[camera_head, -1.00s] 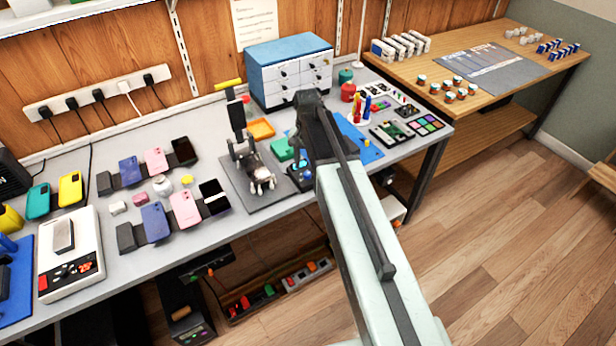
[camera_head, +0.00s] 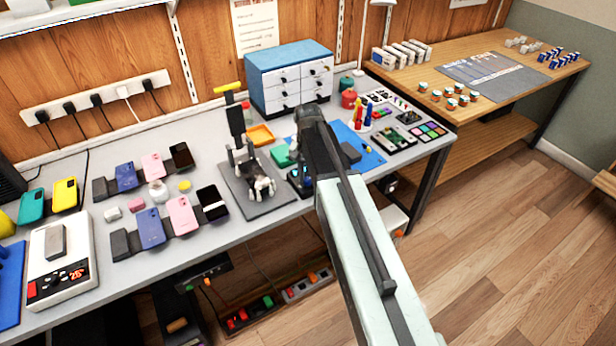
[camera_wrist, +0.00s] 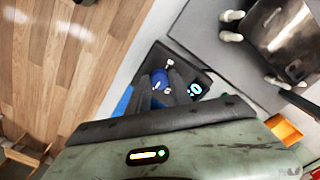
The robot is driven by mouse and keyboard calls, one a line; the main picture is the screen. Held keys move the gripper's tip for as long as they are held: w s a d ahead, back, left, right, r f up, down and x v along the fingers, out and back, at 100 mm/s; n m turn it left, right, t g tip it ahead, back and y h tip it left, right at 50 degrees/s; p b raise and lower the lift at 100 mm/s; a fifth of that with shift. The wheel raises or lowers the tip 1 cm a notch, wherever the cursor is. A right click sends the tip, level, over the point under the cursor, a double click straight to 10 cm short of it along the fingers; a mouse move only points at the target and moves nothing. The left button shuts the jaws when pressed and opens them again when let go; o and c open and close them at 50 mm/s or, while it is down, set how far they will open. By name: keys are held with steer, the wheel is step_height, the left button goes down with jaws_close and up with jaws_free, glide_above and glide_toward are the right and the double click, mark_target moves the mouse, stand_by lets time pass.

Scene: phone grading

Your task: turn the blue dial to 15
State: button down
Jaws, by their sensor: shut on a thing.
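The blue dial (camera_wrist: 160,79) sits on a small black unit (camera_wrist: 188,58) in the wrist view.
A microscope-like stand (camera_head: 243,150) on the grey mat (camera_head: 262,205) is close to the unit's left. A blue mat (camera_head: 368,155) with tools lies to the right. A drawer cabinet (camera_head: 290,75) stands behind. The bench's front edge is near the unit.

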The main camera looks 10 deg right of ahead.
steer(key=n, duration=0.5)
steer(key=shift+n, duration=0.4)
steer(key=n, duration=0.5)
steer(key=shift+n, duration=0.3)
steer(key=shift+a, duration=0.1)
steer(key=c, duration=1.2)
jaws_free()
steer(key=shift+o, duration=0.2)
